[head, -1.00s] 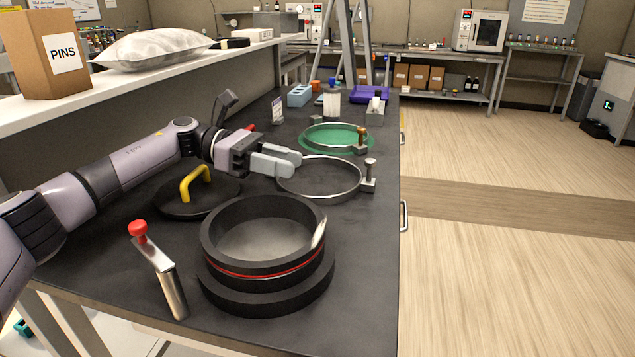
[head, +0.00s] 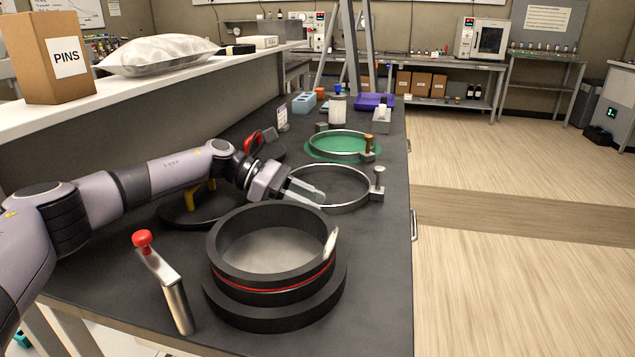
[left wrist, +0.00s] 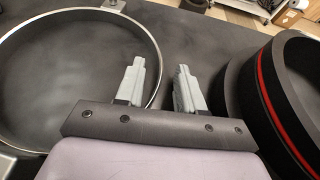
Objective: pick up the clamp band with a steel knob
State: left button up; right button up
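The clamp band with a steel knob is a thin grey metal ring (head: 352,206) lying on the dark bench, its steel knob (head: 379,176) upright at its right side. In the left wrist view the band (left wrist: 152,48) fills the left side; its knob cannot be made out there. My left gripper (head: 318,196) is at the band's near left edge in the head view. My right gripper is not in view.
A black flanged port (head: 225,285) with a red line stands close in front. A red-knobbed tool (head: 177,305) stands near left. A brass-knobbed band (head: 367,145) lies on a green mat (head: 316,154).

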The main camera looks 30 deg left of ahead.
pick_arm(q)
grip_shut()
dwell(0.3)
